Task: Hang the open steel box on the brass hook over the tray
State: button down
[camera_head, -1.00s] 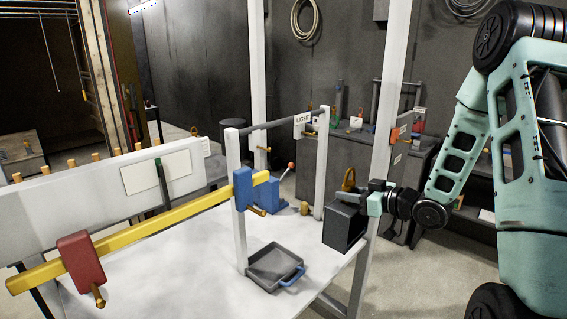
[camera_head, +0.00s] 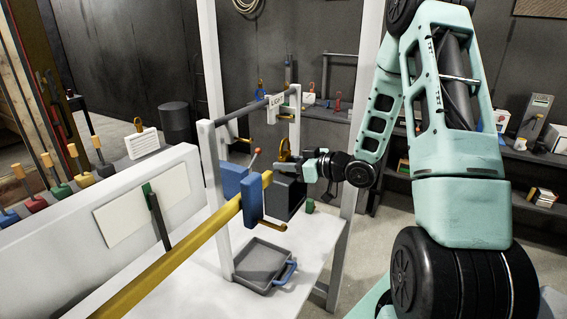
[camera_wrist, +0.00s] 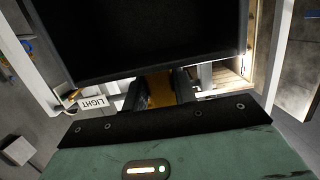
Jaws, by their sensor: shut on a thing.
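The open steel box (camera_head: 283,198) is dark grey and hangs in the air behind the blue block at the beam's end, which hides part of it. A brass loop (camera_head: 284,151) rises from its top. My gripper (camera_head: 299,168) is shut on the box at this brass part. In the wrist view the box (camera_wrist: 140,40) fills the top, with brass between my fingers (camera_wrist: 160,88). The brass hook (camera_head: 273,227) sticks out low from the blue block, in front of the box. The grey tray (camera_head: 243,277) with a blue handle sits on the white table below.
The yellow beam (camera_head: 190,258) carries the blue block (camera_head: 251,197) and runs beside a white panel (camera_head: 110,225). White posts (camera_head: 214,190) and a crossbar with a LIGHT sign (camera_head: 276,101) stand close to the box. A small green item (camera_head: 310,206) stands at the right.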

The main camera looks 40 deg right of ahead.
jog(key=shift+w+a, duration=0.1)
jog(key=shift+w, duration=0.05)
jog(key=r+b+x, duration=0.1)
jog(key=b+x, duration=0.1)
jog(key=x, duration=1)
jog(key=shift+w+b, duration=0.3)
jog(key=shift+b, duration=0.1)
dwell(1.0)
jog(key=shift+a+r, duration=0.1)
jog(key=shift+f+b, duration=0.4)
jog(key=shift+f, duration=0.05)
dwell(1.5)
jog(key=c, duration=1.5)
grip_release()
jog(key=shift+o, duration=0.7)
